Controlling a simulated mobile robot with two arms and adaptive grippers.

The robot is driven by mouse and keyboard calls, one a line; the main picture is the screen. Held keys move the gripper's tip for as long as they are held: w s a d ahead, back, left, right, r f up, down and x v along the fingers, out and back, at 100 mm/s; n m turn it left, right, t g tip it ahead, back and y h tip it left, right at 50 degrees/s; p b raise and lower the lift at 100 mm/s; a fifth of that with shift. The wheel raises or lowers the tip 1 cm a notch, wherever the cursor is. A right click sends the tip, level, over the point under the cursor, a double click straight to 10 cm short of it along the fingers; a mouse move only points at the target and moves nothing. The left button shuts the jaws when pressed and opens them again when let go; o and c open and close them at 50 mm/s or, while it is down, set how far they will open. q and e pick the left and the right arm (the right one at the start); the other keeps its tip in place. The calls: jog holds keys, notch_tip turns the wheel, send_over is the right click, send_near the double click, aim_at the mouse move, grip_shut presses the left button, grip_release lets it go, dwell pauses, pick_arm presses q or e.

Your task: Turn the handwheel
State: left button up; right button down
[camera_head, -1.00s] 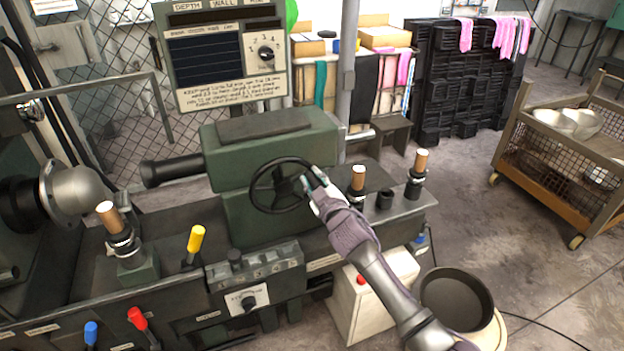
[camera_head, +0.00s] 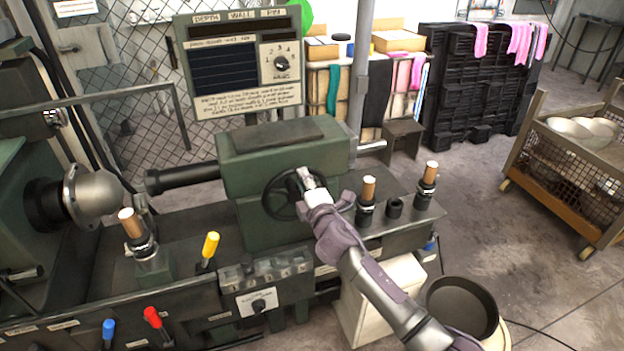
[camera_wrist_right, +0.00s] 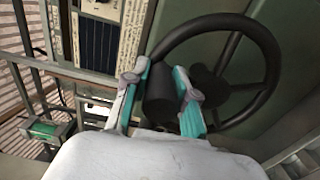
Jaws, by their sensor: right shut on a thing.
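The handwheel (camera_head: 267,199) is a dark spoked wheel on the front of the green machine housing. In the right wrist view its rim (camera_wrist_right: 272,65) fills the upper right. My right gripper (camera_head: 304,177) is in front of the wheel's upper right part, its arm coming from the lower right. In the right wrist view its teal-padded fingers (camera_wrist_right: 160,88) are closed on a dark cylindrical handle (camera_wrist_right: 158,98) of the handwheel. The gripper and wrist hide part of the wheel in the head view. My left gripper is not in view.
Wooden-topped levers (camera_head: 367,190) stand on the machine bed right of the wheel, close to my right arm. A control box (camera_head: 268,280) with a knob sits below. A dark round pan (camera_head: 462,307) is at the lower right. A trolley (camera_head: 560,165) stands further right.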

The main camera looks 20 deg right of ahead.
aim_at(273, 189)
jog(key=a+n, duration=0.2)
jog(key=n, duration=0.1)
jog(key=shift+a+r+p, duration=0.1)
jog(key=shift+r+p, duration=0.1)
jog(key=shift+p, duration=0.1)
jog(key=a+n, duration=0.2)
jog(key=n, duration=0.1)
jog(key=shift+s+a+f+n, duration=0.1)
jog(key=shift+a+f+n, duration=0.05)
jog(key=shift+f+n, duration=0.2)
jog(key=a+n, duration=0.1)
jog(key=n, duration=0.1)
jog(key=a+f+n, duration=0.1)
jog(key=n, duration=0.1)
jog(key=shift+f+p, duration=0.3)
jog(key=shift+s+a+f+n, duration=0.1)
jog(key=shift+a+f+n, duration=0.35)
jog(key=shift+n, duration=0.3)
jog(key=shift+f, duration=0.1)
jog(key=c, duration=0.9)
grip_release()
